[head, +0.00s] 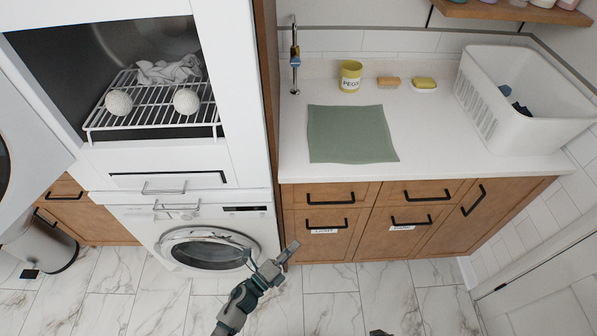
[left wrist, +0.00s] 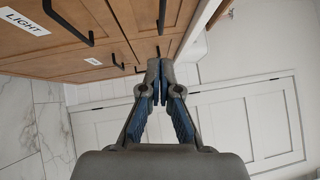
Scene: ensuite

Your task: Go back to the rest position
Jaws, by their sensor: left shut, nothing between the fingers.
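My left gripper (head: 290,247) is in front of the wooden cabinet, to the right of the washing machine door. It is shut, with nothing held. In the left wrist view, its two fingers (left wrist: 160,70) meet at the tips, with cabinet fronts and a white door beyond. A small dark tip shows at the bottom edge of the head view, right of centre; it may be part of my right arm, and its fingers cannot be made out.
The worktop (head: 440,145) holds a green cloth (head: 350,134), a yellow pegs pot (head: 350,77), a soap dish (head: 424,85) and a white basket (head: 520,125). An open dryer with a rack (head: 150,118) stands above the washing machine (head: 205,245). Marble floor (head: 400,310) is clear below the cabinets.

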